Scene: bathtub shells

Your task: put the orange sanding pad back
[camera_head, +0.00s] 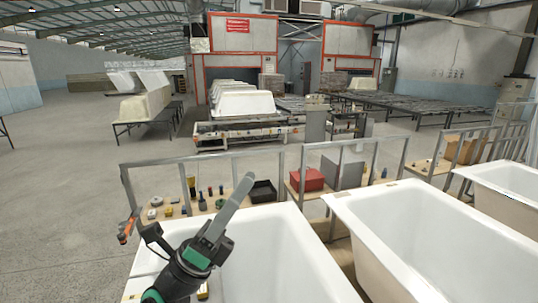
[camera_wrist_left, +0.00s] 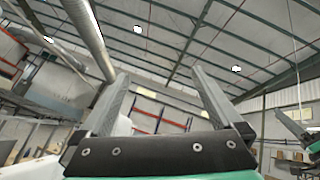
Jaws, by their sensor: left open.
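My left gripper (camera_head: 240,190) is raised over the left part of the near white bathtub shell (camera_head: 275,245), its fingers pointing up and away. In the left wrist view the two fingers (camera_wrist_left: 160,76) stand apart with nothing between them. I cannot pick out the orange sanding pad for certain. A small orange item (camera_head: 126,230) is at the left end of the workbench; its shape is too small to tell. At the right edge of the left wrist view is part of what looks like my right arm (camera_wrist_left: 300,130).
Behind the tub, a wooden bench (camera_head: 228,203) with metal posts holds small tools, a black tray (camera_head: 263,191) and a red box (camera_head: 307,179). More white tubs (camera_head: 400,240) stand at the right. Open concrete floor lies at the left.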

